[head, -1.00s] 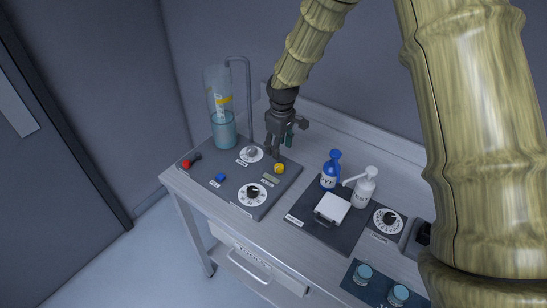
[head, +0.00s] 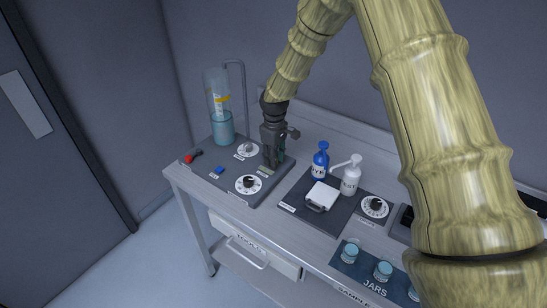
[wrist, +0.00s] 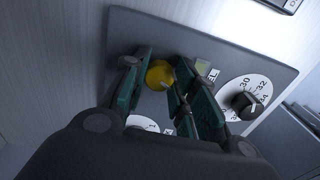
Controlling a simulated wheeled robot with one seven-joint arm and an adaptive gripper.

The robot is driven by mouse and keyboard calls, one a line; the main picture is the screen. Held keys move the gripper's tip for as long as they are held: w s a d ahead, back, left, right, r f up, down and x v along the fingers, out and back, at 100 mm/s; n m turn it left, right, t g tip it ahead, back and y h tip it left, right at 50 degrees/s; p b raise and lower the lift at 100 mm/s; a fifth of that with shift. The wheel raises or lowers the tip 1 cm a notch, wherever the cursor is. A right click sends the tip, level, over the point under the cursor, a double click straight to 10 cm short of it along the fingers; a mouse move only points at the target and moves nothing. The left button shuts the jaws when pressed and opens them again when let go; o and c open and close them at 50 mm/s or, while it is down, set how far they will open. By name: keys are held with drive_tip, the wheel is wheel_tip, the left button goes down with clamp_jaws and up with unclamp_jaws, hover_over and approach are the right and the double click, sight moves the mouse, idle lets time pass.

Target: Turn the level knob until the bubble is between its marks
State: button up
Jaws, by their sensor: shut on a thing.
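The yellow level knob (wrist: 159,76) sits on the grey panel (wrist: 225,50), between the two fingers of my gripper (wrist: 157,70) in the wrist view. My gripper is shut on it. In the head view my gripper (head: 270,163) points down at the panel and hides the knob. The small greenish level vial (wrist: 203,68) is beside the knob, its label partly covered by a finger. It also shows in the head view (head: 266,171). The bubble and its marks are too small to make out.
A black dial (head: 248,183) and a pale dial (head: 247,149) flank my gripper on the same panel. A water-filled cylinder (head: 221,127) stands behind. A blue bottle (head: 320,163) and a white bottle (head: 351,177) stand to the right. Jars (head: 382,270) sit at the front right.

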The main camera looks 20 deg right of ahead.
drive_tip(key=shift+d, duration=0.1)
drive_tip(key=shift+a, duration=0.2)
drive_tip(key=shift+d+f+m+b, duration=0.1)
drive_tip(key=shift+m+b, duration=0.2)
drive_tip(key=shift+m, duration=0.5)
drive_tip(key=shift+w+m, duration=0.1)
drive_tip(key=shift+m, duration=0.4)
drive_tip(key=o, duration=1)
drive_tip(key=shift+w, duration=0.1)
wheel_tip(320, 180, up, 12)
drive_tip(key=shift+r, duration=0.1)
